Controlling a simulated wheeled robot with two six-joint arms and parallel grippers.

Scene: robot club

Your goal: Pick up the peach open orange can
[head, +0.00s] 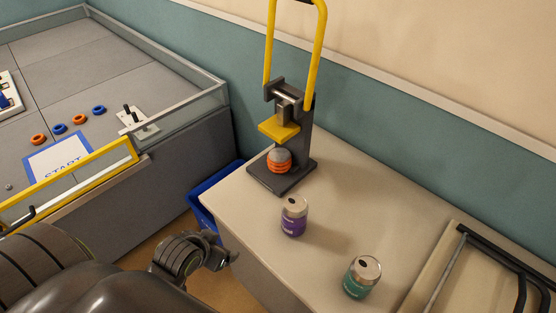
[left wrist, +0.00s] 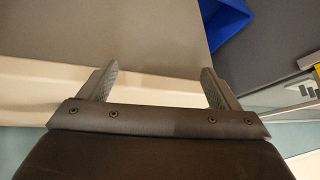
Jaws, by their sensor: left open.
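No can that is plainly peach shows. A short, squat orange ribbed piece with a grey top (head: 279,160) sits on the base of the black and yellow lever press; it may be a crushed can. A purple can (head: 293,217) with an opening in its top stands upright on the table. A green can (head: 362,278) stands upright further right, its top also open. My left gripper (head: 226,258) is beside the table's left edge, apart from the cans. In the left wrist view its fingers (left wrist: 158,75) are spread with nothing between them. My right gripper is not in view.
The beige table (head: 340,190) has free room around the cans. The tall lever press (head: 290,115) stands at its back. A black frame (head: 500,255) lies at right. A blue bin (head: 203,212) is beside the table. A walled game field (head: 75,85) fills the left.

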